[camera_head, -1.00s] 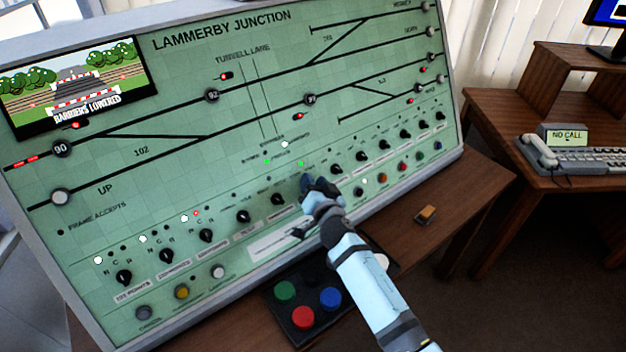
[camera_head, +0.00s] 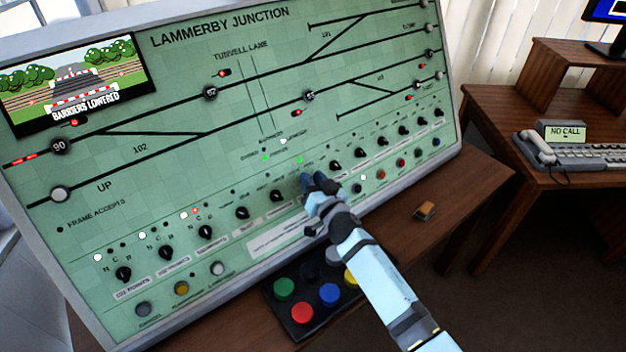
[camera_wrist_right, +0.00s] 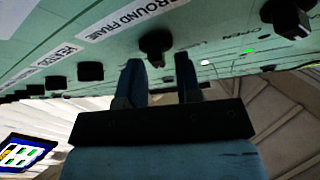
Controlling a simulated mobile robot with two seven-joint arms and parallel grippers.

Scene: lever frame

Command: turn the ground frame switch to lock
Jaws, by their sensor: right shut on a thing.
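The ground frame switch (camera_wrist_right: 156,42) is a black knob on the green panel, beside the label GROUND FRAME (camera_wrist_right: 140,13) in the right wrist view. My right gripper (camera_head: 317,181) is at the lower knob row in the head view and hides the switch there. In the wrist view the two fingers of the right gripper (camera_wrist_right: 158,68) stand on either side of the knob, shut on it. The switch's exact pointer direction cannot be read. My left gripper is not in view.
Neighbouring black knobs (camera_head: 277,196) (camera_head: 336,165) sit close on both sides. A dark box with coloured buttons (camera_head: 302,313) lies below my right arm. A small orange-brown object (camera_head: 425,211) lies on the wooden desk. A telephone (camera_head: 537,150) stands on the right desk.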

